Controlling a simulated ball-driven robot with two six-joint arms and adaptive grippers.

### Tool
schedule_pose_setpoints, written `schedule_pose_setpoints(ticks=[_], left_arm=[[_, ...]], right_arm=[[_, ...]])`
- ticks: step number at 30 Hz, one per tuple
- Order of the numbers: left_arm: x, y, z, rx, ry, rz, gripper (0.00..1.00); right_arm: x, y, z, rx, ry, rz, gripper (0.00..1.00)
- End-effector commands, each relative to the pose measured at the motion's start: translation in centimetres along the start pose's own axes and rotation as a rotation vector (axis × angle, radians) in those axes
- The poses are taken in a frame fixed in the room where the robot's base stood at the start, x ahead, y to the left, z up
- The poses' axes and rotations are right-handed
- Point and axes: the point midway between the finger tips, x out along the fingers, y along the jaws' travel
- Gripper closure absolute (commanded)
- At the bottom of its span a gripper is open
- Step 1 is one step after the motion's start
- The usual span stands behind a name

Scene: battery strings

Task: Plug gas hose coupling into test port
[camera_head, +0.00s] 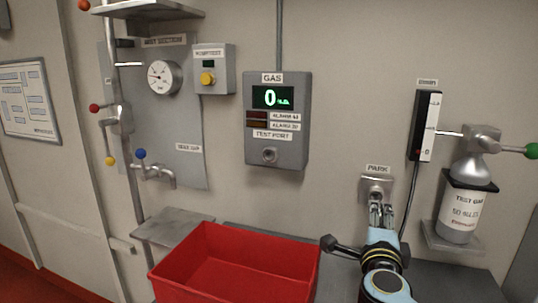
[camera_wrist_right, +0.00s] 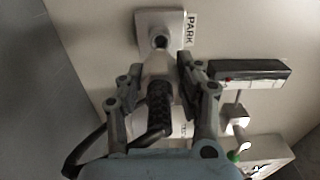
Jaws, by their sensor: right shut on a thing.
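The gas detector box (camera_head: 291,130) on the wall shows a green 0, and its round test port (camera_head: 269,155) sits low on its front, under the label TEST PORT. My right gripper (camera_head: 380,212) is at the park holder (camera_head: 377,184), well right of and below the test port. In the right wrist view it is shut on the hose coupling (camera_wrist_right: 158,100), which has a black ribbed grip. The coupling's pale front end points at the park holder (camera_wrist_right: 160,20); I cannot tell whether it is seated. The black hose (camera_wrist_right: 85,158) curves away at lower left. My left gripper is not in view.
A red bin (camera_head: 235,262) stands below the detector. The test gas bottle (camera_head: 460,210) and a black-and-white flow meter (camera_head: 426,125) are on the right. A tap (camera_head: 160,172) and gauge (camera_head: 164,77) are on the left. Wall between holder and detector is clear.

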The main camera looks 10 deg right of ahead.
Motion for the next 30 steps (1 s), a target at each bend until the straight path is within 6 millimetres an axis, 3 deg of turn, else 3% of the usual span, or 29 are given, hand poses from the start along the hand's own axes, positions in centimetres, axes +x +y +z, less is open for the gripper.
schedule_pose_setpoints(ticks=[13,30], left_arm=[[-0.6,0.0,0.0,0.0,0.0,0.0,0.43],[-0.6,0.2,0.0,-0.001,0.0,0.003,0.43]], right_arm=[[-2.8,-0.1,0.0,0.001,0.0,0.0,1.0],[-3.0,-0.1,0.0,0.041,0.0,-0.001,1.0]])
